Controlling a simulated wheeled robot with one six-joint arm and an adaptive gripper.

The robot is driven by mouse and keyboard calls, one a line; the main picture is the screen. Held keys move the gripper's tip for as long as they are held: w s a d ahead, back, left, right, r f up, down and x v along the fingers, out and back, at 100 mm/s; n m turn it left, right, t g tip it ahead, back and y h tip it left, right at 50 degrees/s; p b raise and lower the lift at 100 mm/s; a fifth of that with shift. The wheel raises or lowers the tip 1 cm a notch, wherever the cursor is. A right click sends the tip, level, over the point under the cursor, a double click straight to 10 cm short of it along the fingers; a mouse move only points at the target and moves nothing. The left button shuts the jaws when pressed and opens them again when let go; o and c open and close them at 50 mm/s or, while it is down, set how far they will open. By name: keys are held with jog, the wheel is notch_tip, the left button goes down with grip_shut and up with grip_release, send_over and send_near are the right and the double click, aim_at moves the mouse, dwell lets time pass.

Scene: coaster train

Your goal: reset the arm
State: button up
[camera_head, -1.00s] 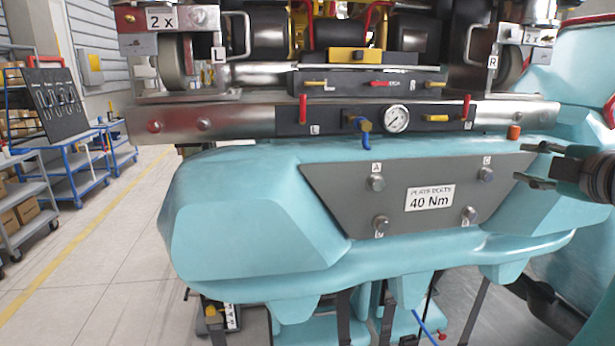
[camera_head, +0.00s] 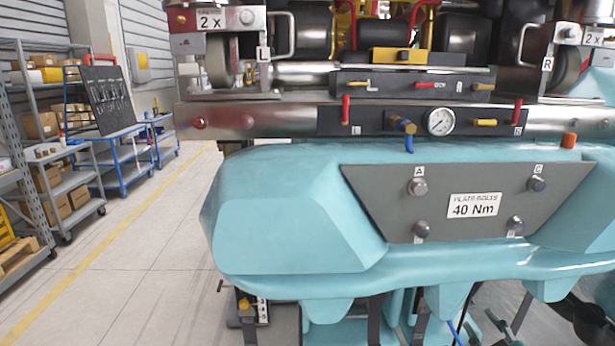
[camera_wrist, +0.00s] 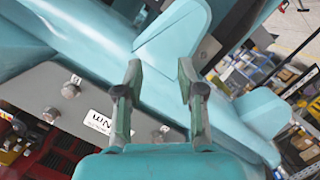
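My gripper (camera_wrist: 160,82) is in the wrist view with its two fingers spread apart, and nothing is held between them. The teal coaster car shell (camera_wrist: 95,35) lies behind the fingers. The grey plate (camera_wrist: 38,88) with bolts and a white label (camera_wrist: 97,122) is to the left of the fingers, partly hidden by them and my gripper's body. In the head view I cannot clearly make out my gripper. The teal shell (camera_head: 290,205) and the grey plate (camera_head: 385,200) with its 40 Nm label (camera_head: 473,205) show there.
A pressure gauge (camera_head: 440,122) and coloured levers sit on the dark panel above the shell. An orange cap (camera_head: 568,141) stands on the shell at right. Shelves with boxes (camera_head: 45,125) and a blue cart (camera_head: 125,155) stand at left. The floor (camera_head: 140,240) between is clear.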

jog(key=s+a+f+m+g, duration=0.1)
jog(key=s+a+f+m, duration=0.1)
jog(key=s+a+f, duration=0.45)
jog(key=s+a+f+m, duration=0.3)
jog(key=s+a+f, duration=0.1)
jog(key=s+f, duration=0.6)
jog(key=s+a, duration=0.2)
jog(key=s, duration=1)
jog(key=s+a+m+y, duration=0.1)
jog(key=s+a, duration=0.2)
jog(key=s, duration=1)
jog(key=shift+a+f+m+y, duration=0.2)
jog(key=shift+a+m+y, duration=0.1)
